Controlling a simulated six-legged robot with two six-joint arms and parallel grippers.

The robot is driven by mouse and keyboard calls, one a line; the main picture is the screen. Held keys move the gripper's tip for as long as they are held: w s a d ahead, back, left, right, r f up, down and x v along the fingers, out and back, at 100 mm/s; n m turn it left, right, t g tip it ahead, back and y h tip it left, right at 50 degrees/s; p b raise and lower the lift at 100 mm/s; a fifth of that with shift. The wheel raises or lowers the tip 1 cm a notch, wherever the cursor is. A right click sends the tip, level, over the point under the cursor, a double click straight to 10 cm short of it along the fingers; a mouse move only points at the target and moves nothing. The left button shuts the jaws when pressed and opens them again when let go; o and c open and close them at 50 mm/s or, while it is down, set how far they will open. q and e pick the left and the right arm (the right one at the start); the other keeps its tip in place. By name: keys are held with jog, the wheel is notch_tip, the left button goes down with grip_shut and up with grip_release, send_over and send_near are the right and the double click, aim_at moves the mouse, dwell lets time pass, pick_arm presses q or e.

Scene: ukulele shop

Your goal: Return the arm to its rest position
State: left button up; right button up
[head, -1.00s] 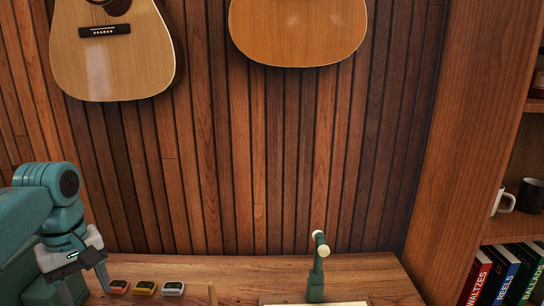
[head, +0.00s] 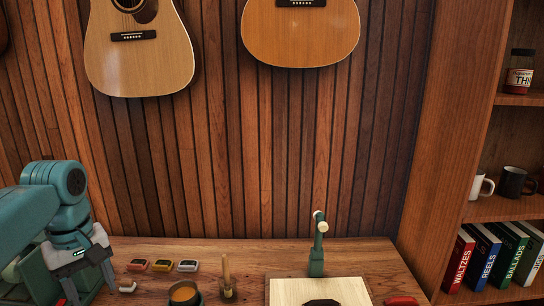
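My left arm comes in from the left, with its teal wrist above the left end of the wooden counter (head: 250,253). My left gripper (head: 89,284) points down there, its dark fingers apart with nothing seen between them. The fingertips are near the lower edge of the picture. My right arm and gripper are not in view.
Three small tuners (head: 162,265) lie right of my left gripper. Nearby are a small pale piece (head: 127,287), a dark bowl (head: 174,301) and a wooden upright (head: 227,277). A green stand (head: 316,262) rises behind a pale board (head: 290,289). A bookshelf (head: 425,200) stands right.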

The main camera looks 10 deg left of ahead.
pick_arm(q)
jog(key=w+d+f+m+h+b, duration=0.15)
jog(key=d+f, duration=0.25)
jog(key=f, duration=0.7)
jog(key=w+d+f+m+b, duration=0.15)
jog(key=d+f, duration=0.25)
jog(key=f, duration=0.6)
jog(key=w+d+f+m+h+b, duration=0.15)
jog(key=d+f, duration=0.25)
jog(key=f, duration=0.7)
jog(key=s+d+f+m+b, duration=0.1)
jog(key=s+d+f+b, duration=0.1)
jog(key=s+d+f, duration=0.45)
jog(key=s+d+f+m+b, duration=0.2)
jog(key=s+f, duration=0.1)
jog(key=f, duration=0.7)
jog(key=s+d+f, duration=0.2)
jog(key=s+f, duration=0.1)
jog(key=s, duration=0.2)
jog(key=s+d+f+h+b, duration=0.1)
jog(key=s+d+f, duration=0.1)
jog(key=s, duration=0.4)
jog(key=shift+s+f+m, duration=0.15)
jog(key=shift+f+m, duration=0.3)
jog(key=shift+f, duration=0.25)
